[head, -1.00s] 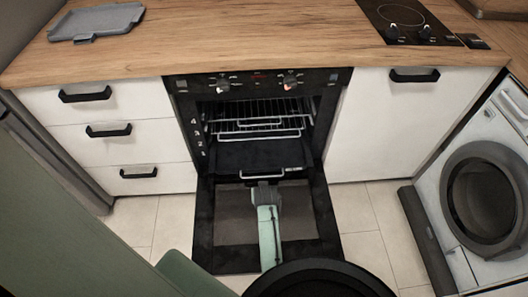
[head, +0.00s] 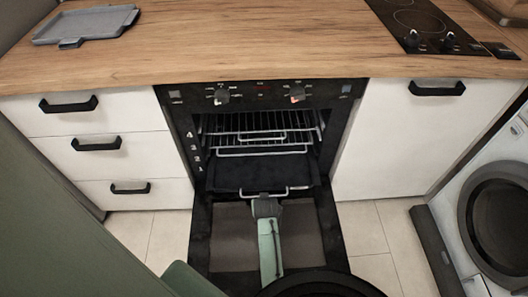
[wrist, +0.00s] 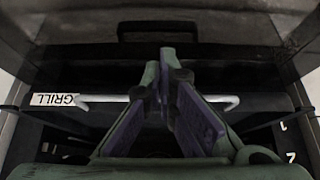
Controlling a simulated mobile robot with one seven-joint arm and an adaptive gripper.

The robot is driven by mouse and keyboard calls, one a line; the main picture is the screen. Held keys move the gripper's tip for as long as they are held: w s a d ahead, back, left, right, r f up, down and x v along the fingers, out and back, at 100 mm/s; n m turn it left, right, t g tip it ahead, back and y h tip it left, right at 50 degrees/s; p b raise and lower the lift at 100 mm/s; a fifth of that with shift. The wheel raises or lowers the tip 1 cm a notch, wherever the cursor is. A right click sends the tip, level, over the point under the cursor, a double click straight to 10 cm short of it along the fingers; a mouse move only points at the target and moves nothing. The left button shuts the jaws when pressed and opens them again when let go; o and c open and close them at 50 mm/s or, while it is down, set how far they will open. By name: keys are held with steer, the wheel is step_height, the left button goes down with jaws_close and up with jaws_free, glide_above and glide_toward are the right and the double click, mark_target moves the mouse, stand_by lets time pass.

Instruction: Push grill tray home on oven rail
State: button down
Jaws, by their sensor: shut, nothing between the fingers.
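The grill tray (head: 240,176) is a dark flat tray low in the open oven (head: 181,130), below the wire racks, with a pale wire handle (head: 292,189) at its front. In the wrist view the handle (wrist: 100,98) runs across behind my fingers, with a "GRILL" label (wrist: 52,99) at one end. My gripper (head: 266,199) is shut and empty at the middle of the handle; it also shows in the wrist view (wrist: 166,62). My fingers hide the handle's middle, so I cannot tell whether they touch it. The side rails are mostly hidden.
The oven door (head: 200,240) is folded down flat below my arm. Wire racks (head: 260,122) with front handles sit above the tray. White drawers (head: 90,155) stand left, a white cupboard (head: 395,140) right, and a washing machine (head: 500,215) far right.

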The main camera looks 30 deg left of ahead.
mark_target(261, 168)
steer(key=w+a+b, duration=0.2)
steer(key=w+a, duration=0.1)
steer(key=w, duration=0.1)
steer(key=w+a+b, duration=0.1)
steer(key=w+a, duration=0.2)
steer(key=w, duration=0.1)
steer(key=w+a+b, duration=0.2)
steer(key=w+a, duration=0.1)
steer(key=w, duration=0.2)
steer(key=shift+a+f+b, duration=0.1)
steer(key=shift+a+b, duration=0.2)
steer(key=shift+a, duration=0.05)
steer(key=shift+w+a, duration=0.25)
steer(key=shift+w, duration=0.05)
steer(key=shift+r, duration=0.2)
steer(key=shift+s, duration=0.1)
